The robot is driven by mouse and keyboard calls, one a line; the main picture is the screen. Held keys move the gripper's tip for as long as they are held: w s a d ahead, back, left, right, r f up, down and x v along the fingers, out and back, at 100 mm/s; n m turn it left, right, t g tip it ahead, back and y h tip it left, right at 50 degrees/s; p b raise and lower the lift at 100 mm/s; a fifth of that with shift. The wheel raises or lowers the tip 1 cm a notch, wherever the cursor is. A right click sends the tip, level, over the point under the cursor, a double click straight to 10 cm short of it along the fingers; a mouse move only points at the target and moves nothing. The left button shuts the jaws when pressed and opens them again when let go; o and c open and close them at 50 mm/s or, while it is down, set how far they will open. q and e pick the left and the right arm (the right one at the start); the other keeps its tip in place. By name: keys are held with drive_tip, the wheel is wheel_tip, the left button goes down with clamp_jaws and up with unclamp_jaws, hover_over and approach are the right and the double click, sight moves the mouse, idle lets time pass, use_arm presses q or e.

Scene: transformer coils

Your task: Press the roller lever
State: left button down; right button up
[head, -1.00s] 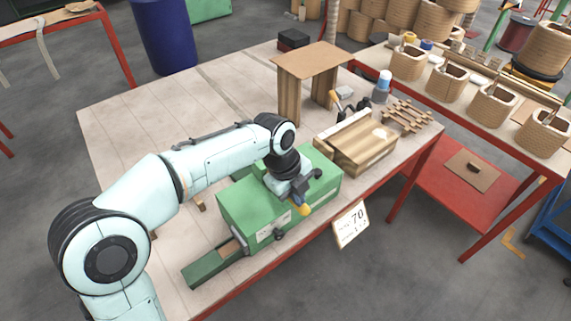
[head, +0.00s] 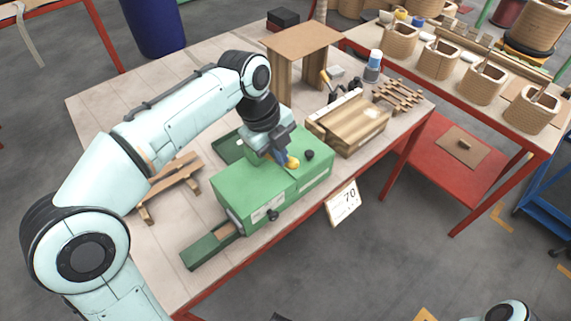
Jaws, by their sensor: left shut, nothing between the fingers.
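A green box-shaped machine (head: 240,187) stands near the front edge of the table. It has a small black knob (head: 309,154) on top and another black knob (head: 272,215) on its front side. I cannot tell which part is the roller lever. My left gripper (head: 288,162) is shut and empty, low over the machine's top, left of the top knob. A yellow piece shows at its tip; I cannot tell whether the tip touches the machine. The gripper hides part of the top behind it. My right gripper is out of view.
A green tray (head: 206,252) extends from the machine's left end. A sign (head: 343,203) hangs at the front edge.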

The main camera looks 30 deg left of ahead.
use_arm(q)
drive_tip(key=v, duration=0.3)
drive_tip(key=shift+a+r+p, duration=0.1)
drive_tip(key=shift+r+p, duration=0.2)
drive_tip(key=shift+r, duration=0.05)
idle(0.8)
